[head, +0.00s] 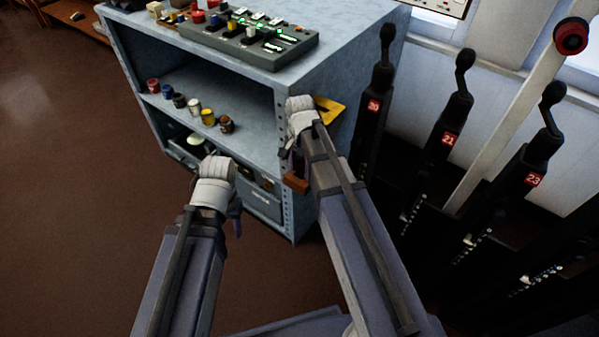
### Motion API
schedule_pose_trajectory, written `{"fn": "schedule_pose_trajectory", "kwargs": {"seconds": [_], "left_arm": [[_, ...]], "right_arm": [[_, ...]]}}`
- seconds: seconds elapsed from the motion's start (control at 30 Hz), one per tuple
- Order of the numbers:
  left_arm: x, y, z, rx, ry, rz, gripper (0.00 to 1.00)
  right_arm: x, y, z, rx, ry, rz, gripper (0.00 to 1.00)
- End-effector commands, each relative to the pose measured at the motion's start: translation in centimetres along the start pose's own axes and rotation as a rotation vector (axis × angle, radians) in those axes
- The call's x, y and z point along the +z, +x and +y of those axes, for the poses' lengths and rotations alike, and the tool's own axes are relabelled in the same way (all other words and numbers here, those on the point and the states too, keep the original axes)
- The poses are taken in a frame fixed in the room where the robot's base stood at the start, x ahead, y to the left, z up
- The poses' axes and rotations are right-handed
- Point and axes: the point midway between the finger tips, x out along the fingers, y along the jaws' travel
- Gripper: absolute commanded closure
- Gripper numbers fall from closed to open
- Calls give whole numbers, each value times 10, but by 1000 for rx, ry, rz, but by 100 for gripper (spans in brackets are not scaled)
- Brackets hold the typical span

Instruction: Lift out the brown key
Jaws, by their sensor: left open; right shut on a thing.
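The brown key (296,183) shows as a small brown block just below my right wrist, in front of the cabinet's right side. My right gripper (296,165) is shut on it; the fingers are mostly hidden by my own arm. My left gripper (237,220) is open and empty, low in front of the cabinet, to the left of the key. Its fingers are partly hidden behind my wrist.
A grey-blue cabinet (340,70) stands ahead, with a control box (262,42) on top and several small jars (208,117) on its shelf. A yellow piece (330,110) is at its side. Black levers (450,115) stand at right. The brown floor at left is clear.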

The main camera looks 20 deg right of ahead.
Motion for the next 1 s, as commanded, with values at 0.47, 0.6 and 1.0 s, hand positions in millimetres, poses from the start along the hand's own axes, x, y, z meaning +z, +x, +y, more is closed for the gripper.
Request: {"fn": "schedule_pose_trajectory", "kwargs": {"seconds": [0.47, 0.6, 1.0], "left_arm": [[0, -8, -1, 0, 0, 0, 50], [1, -15, -1, 0, 0, 0, 50], [2, -34, -3, 0, 0, 0, 50]], "right_arm": [[0, -8, 0, 0, 0, 0, 94], [0, -15, 0, 0, 0, 0, 94], [0, -34, 0, 0, 0, 0, 94]]}}
